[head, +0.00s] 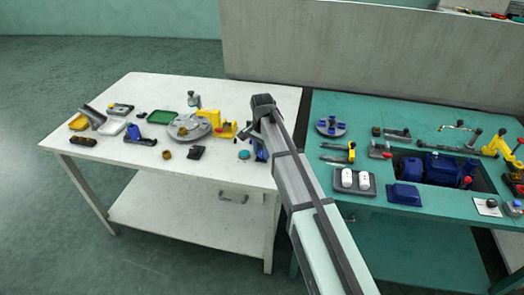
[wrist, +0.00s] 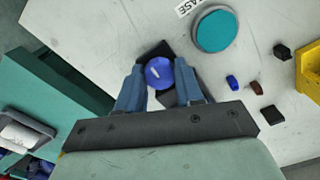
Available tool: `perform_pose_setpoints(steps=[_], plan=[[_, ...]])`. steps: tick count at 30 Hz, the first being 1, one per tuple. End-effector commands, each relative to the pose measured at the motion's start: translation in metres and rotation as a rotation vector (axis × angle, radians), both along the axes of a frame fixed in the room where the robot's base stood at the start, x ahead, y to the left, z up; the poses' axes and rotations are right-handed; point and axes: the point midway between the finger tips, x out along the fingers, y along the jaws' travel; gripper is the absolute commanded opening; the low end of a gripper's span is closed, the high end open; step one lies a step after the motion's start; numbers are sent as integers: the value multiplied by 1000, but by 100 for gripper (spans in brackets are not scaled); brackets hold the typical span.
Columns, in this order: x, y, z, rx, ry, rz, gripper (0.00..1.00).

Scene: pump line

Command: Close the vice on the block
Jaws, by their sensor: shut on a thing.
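My gripper (wrist: 160,80) points down at the right end of the white table, its two blue-grey fingers on either side of a round blue knob (wrist: 159,72). The fingers are shut on the knob. Dark parts show beside and below the knob, partly hidden by the fingers. In the head view my arm covers most of this spot. A blue and black device (head: 137,134) stands at the left of the white table, and a yellow device (head: 224,129) nearer the middle. I cannot tell for sure which thing is the vice or which is the block.
A teal disc (wrist: 217,30) lies close to my gripper, beside a printed label. Small blue, brown and black pieces lie to its right, near a yellow part (wrist: 309,70). A round grey plate (head: 186,128) stands mid-table. The green bench (head: 290,265) on the right is crowded.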

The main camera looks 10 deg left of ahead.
Motion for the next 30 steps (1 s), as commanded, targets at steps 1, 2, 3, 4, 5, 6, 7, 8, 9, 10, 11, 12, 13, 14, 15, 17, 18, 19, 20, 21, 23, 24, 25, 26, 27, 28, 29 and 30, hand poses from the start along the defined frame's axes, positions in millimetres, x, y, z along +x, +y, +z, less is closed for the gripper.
perform_pose_setpoints(steps=[1, 2, 3, 4, 5, 6, 7, 8, 9, 10, 11, 12, 13, 14, 15, 17, 18, 19, 20, 21, 23, 24, 25, 26, 27, 28, 29, 30], plan=[[0, 0, 0, 1, 0, 0, 7], [0, 0, 0, 1, 0, 0, 5], [0, 0, 0, 1, 0, 0, 5], [0, 0, 0, 1, 0, 1, 5], [0, 0, 0, 1, 0, 3, 5], [0, 0, 0, 1, 0, 6, 5], [0, 0, 0, 1, 0, 10, 5], [0, 0, 0, 1, 0, 15, 5], [0, 0, 0, 1, 0, 26, 5], [0, 0, 0, 1, 0, 34, 5], [0, 0, 0, 1, 0, 44, 5], [0, 0, 0, 1, 0, 62, 5], [0, 0, 0, 1, 0, 76, 5], [0, 0, 0, 1, 0, 93, 5], [0, 0, 0, 1, 0, 117, 5], [0, 0, 0, 1, 0, 160, 5], [0, 0, 0, 1, 0, 192, 5], [0, 0, 0, 1, 0, 216, 5], [0, 0, 0, 1, 0, 242, 5], [0, 0, 0, 1, 0, 279, 5], [0, 0, 0, 1, 0, 336, 5], [0, 0, 0, 1, 0, 374, 5], [0, 0, 0, 1, 0, 403, 5], [0, 0, 0, 1, 0, 431, 5], [0, 0, 0, 1, 0, 470, 5], [0, 0, 0, 1, 0, 498, 5], [0, 0, 0, 1, 0, 526, 5], [0, 0, 0, 1, 0, 565, 5]])
